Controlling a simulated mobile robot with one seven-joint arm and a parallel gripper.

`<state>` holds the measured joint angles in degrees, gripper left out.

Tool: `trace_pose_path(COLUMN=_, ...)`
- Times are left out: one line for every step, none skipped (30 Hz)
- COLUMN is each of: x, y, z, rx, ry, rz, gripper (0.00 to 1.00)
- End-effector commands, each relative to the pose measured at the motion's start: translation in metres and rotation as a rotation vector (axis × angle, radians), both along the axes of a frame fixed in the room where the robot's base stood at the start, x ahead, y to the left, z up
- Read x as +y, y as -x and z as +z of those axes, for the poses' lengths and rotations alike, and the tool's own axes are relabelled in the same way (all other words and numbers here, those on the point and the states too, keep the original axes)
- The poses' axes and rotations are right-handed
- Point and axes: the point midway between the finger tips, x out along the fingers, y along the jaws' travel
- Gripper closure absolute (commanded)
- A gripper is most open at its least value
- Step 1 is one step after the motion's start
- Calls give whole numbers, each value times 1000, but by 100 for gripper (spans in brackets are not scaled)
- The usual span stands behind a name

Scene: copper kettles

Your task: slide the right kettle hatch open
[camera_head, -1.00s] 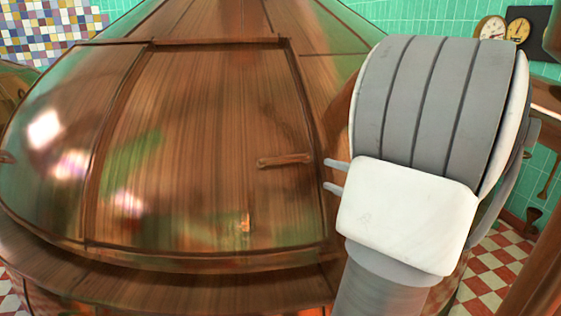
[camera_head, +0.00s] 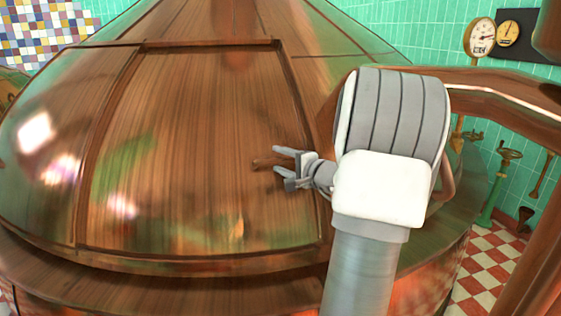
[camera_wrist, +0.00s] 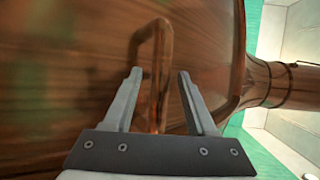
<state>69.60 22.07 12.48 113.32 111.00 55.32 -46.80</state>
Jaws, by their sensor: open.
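The copper kettle hatch (camera_head: 190,110) is a large trapezoid panel on the domed kettle, framed by raised rails at its sides and top. Its bar handle (camera_head: 262,163) sits near the panel's right side, partly hidden by my gripper in the head view. My gripper (camera_head: 281,162) is open at the handle's right end. In the wrist view the handle (camera_wrist: 152,75) shows as an upright bar loop between the two fingers of my gripper (camera_wrist: 158,75). Gaps show on both sides of the handle, so the fingers do not appear to touch it.
A copper pipe (camera_head: 490,85) runs along the right, and another copper pipe stands at the far right edge. Gauges (camera_head: 481,38) hang on the green tiled wall. A green valve stand (camera_head: 495,185) is on the checkered floor (camera_head: 485,262).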

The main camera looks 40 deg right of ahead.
Motion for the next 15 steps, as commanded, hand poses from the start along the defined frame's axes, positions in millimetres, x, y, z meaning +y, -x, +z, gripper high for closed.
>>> trace_pose_path(x=0, y=-2, z=0, rx=0, ry=0, rz=1, gripper=43)
trace_pose_path(x=0, y=-3, z=0, rx=0, ry=0, rz=0, gripper=43)
trace_pose_path(x=0, y=-3, z=0, rx=0, ry=0, rz=0, gripper=43)
trace_pose_path(x=0, y=-3, z=0, rx=0, ry=0, rz=0, gripper=43)
trace_pose_path(x=0, y=-3, z=0, rx=0, ry=0, rz=0, gripper=43)
trace_pose_path(x=0, y=-3, z=0, rx=0, ry=0, rz=0, gripper=43)
trace_pose_path(x=0, y=-3, z=0, rx=0, ry=0, rz=0, gripper=43)
trace_pose_path(x=0, y=-3, z=0, rx=0, ry=0, rz=0, gripper=43)
trace_pose_path(x=0, y=-3, z=0, rx=0, ry=0, rz=0, gripper=43)
trace_pose_path(x=0, y=-3, z=0, rx=0, ry=0, rz=0, gripper=47)
trace_pose_path(x=0, y=-3, z=0, rx=0, ry=0, rz=0, gripper=52)
trace_pose_path(x=0, y=-3, z=0, rx=0, ry=0, rz=0, gripper=59)
trace_pose_path(x=0, y=-3, z=0, rx=0, ry=0, rz=0, gripper=65)
trace_pose_path(x=0, y=-3, z=0, rx=0, ry=0, rz=0, gripper=70)
trace_pose_path(x=0, y=-3, z=0, rx=0, ry=0, rz=0, gripper=77)
